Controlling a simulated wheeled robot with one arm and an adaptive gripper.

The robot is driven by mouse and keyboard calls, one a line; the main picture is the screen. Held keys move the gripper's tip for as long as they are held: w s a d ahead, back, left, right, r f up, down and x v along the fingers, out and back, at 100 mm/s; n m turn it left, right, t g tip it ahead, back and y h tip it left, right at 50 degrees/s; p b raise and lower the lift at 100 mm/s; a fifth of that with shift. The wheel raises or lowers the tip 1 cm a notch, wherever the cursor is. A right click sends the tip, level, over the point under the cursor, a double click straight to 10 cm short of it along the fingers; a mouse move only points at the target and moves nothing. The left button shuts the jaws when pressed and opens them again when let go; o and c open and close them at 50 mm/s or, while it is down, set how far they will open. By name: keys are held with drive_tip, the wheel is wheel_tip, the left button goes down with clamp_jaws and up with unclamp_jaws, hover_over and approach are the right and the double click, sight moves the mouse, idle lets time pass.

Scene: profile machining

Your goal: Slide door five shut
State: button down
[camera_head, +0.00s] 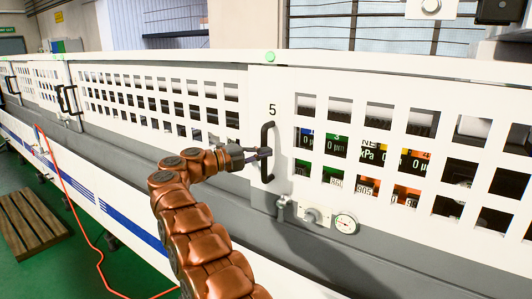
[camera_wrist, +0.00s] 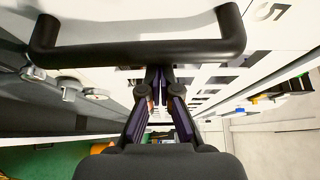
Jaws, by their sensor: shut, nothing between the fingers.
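Door five (camera_head: 272,90) is a white panel with square holes, marked with a black 5. Its black bar handle (camera_head: 267,135) stands upright below the number. How far the door stands open I cannot tell. In the head view my gripper (camera_head: 264,153) is at the handle's lower half, reaching in from the left. In the wrist view the handle (camera_wrist: 140,52) crosses the upper part, and my gripper (camera_wrist: 157,76) has its dark fingers close together with their tips near the bar. The fingers hold nothing, and I cannot tell whether they touch the handle.
Below the handle are a valve knob (camera_head: 312,216) and a round gauge (camera_head: 345,223). Coloured display panels (camera_head: 375,160) show through the holes on the right. Another door's handles (camera_head: 67,100) are farther left. A wooden pallet (camera_head: 30,222) and an orange hose (camera_head: 75,205) lie at left.

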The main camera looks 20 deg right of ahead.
drive_tip(key=shift+s, duration=0.1)
drive_tip(key=s+d+b, duration=0.2)
drive_tip(key=s+b, duration=0.2)
drive_tip(key=b, duration=0.2)
drive_tip(key=s+a, duration=0.1)
drive_tip(key=a, duration=0.8)
drive_tip(key=shift+a, duration=0.3)
drive_tip(key=shift+s+r, duration=0.1)
